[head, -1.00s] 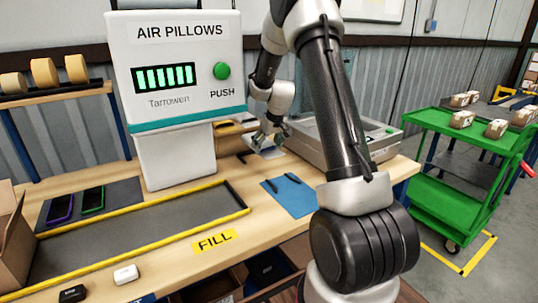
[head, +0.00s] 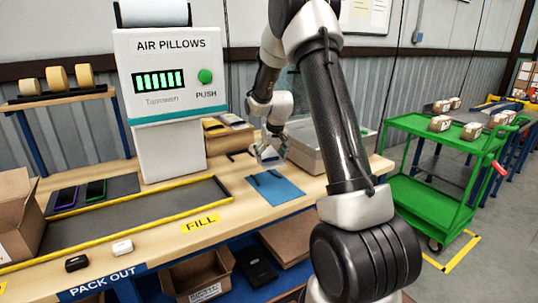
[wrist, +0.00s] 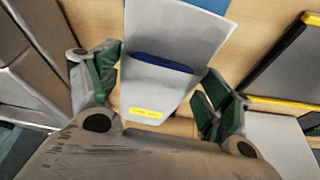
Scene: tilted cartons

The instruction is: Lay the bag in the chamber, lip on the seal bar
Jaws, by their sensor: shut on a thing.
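My gripper (wrist: 160,90) has its green-padded fingers on both sides of a pale bag (wrist: 182,35). The bag holds a dark blue item and has a yellow label near the wrist. In the head view, my gripper (head: 270,148) is above the bench, just left of a grey machine (head: 306,160), with the pale bag (head: 267,154) small under it. The machine looks like the chamber sealer. My arm hides much of it, and its chamber inside and seal bar cannot be made out.
A blue mat (head: 286,193) with dark strips lies in front of my gripper. The air pillow machine (head: 170,110) stands to the left. A yellow-edged tray (head: 120,217) fills the bench's left part. A green cart (head: 440,150) stands right.

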